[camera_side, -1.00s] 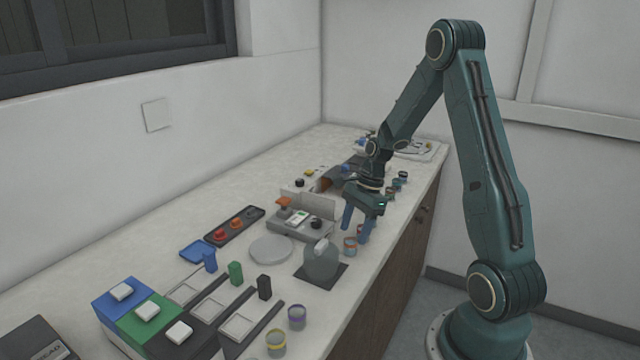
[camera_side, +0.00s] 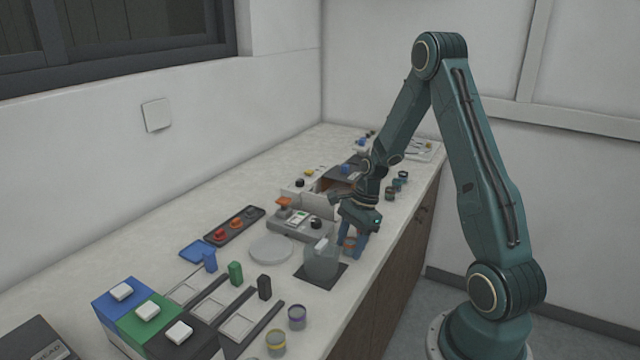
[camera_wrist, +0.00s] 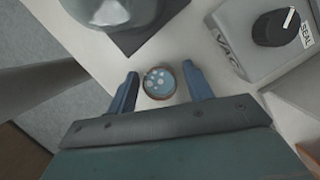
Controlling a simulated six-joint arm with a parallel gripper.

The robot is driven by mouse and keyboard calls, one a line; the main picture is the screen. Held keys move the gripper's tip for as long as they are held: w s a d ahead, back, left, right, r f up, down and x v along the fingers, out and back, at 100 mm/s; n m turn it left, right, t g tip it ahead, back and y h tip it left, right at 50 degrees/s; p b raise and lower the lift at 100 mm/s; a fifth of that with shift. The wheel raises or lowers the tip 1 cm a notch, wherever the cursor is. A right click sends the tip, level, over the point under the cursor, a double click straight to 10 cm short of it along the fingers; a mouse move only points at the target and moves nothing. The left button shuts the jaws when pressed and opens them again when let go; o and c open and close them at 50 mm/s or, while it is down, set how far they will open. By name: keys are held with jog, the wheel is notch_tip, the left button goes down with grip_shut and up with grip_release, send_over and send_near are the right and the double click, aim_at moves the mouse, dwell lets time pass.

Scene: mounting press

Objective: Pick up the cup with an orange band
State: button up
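A small round cup (camera_wrist: 159,83) sits between my two blue fingers in the wrist view. It has a brownish-orange rim and blue contents with pale dots; its side band is hard to make out from above. In the side view the cup (camera_side: 349,243) is mostly hidden by the fingers. My gripper (camera_wrist: 160,76) is open, with a gap on each side of the cup. In the side view my gripper (camera_side: 352,243) is low over the counter, pointing down around the cup.
A grey domed vessel (camera_side: 322,262) on a dark mat stands close by, in front of the gripper. A sealing device (camera_side: 300,222) is to the left. Cups with purple (camera_side: 297,317) and yellow (camera_side: 276,344) bands stand nearer; dark cups (camera_side: 394,187) stand behind. The counter edge is close on the right.

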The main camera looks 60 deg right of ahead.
jog(key=c, duration=0.8)
jog(key=shift+c, duration=0.2)
jog(key=shift+r, duration=0.15)
notch_tip(320, 180, up, 20)
dwell(0.6)
